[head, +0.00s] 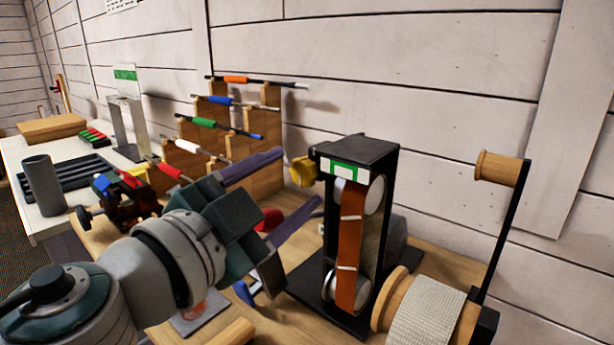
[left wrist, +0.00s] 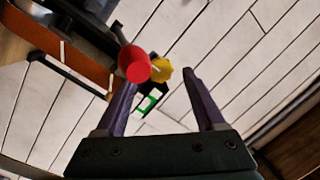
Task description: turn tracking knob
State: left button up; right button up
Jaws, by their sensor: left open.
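A black belt sander (head: 383,152) with an orange belt (head: 349,245) stands on the wooden bench. A yellow lobed knob (head: 303,171) sticks out from its upper left side; it also shows in the left wrist view (left wrist: 163,70). A red knob (head: 270,220) is lower, partly hidden behind my gripper; in the left wrist view the red knob (left wrist: 134,64) is rounded and beside the yellow one. No label tells which knob is for tracking. My left gripper (head: 301,176) is open and empty. Its fingers point at the sander's side, with the yellow knob between their lines. My right gripper is out of view.
A wooden stepped rack (head: 263,142) with several coloured-grip shafts stands behind my left arm. A wooden spool of pale tape (head: 428,312) with a crank handle (head: 500,168) is right of the sander. A grey cylinder (head: 43,186) stands at the left. The plank wall is close behind.

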pick_arm(q)
jog(key=shift+w+d, duration=0.35)
jog(key=shift+w, duration=0.25)
grip_shut()
